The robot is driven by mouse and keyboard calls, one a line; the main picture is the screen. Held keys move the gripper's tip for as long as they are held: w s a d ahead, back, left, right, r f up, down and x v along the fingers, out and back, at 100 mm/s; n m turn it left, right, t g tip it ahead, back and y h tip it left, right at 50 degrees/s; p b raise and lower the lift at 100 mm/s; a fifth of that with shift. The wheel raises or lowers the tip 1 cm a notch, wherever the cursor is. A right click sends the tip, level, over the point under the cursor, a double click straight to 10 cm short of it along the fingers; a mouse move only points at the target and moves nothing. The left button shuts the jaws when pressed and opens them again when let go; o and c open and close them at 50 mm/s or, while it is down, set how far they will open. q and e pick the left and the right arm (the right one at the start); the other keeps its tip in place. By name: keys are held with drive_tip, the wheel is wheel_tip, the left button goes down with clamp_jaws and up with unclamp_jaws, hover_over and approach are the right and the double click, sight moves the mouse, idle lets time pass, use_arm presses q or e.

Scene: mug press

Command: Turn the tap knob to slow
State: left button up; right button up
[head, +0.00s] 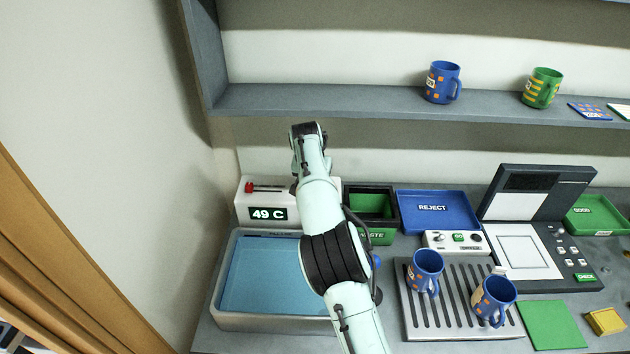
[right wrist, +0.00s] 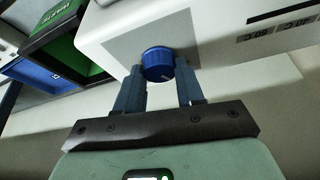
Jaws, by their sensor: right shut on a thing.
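The blue tap knob (right wrist: 158,64) with a white mark sits on the pale face of the white tap box in the right wrist view. My right gripper (right wrist: 159,80) is shut on the knob, with one finger on each side. In the head view the white tap box (head: 250,197) stands behind a water basin and its display reads 49 C. My right arm crosses in front of the box, and the knob and fingertips are hidden there. My left gripper is not in view.
The basin (head: 222,300) is in front of the box. To its right are a green-and-black waste bin (head: 380,237), a blue reject tray (head: 440,224) and a drip rack (head: 455,335) with two blue mugs. A shelf (head: 300,100) runs above.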

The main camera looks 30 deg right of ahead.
drive_tip(key=m, duration=0.2)
drive_tip(key=m+g+h, duration=0.1)
drive_tip(key=m, duration=0.2)
drive_tip(key=shift+w+g, duration=0.1)
drive_tip(key=shift+g, duration=0.2)
idle(0.4)
drive_tip(key=o, duration=1)
drive_tip(key=shift+o, duration=0.2)
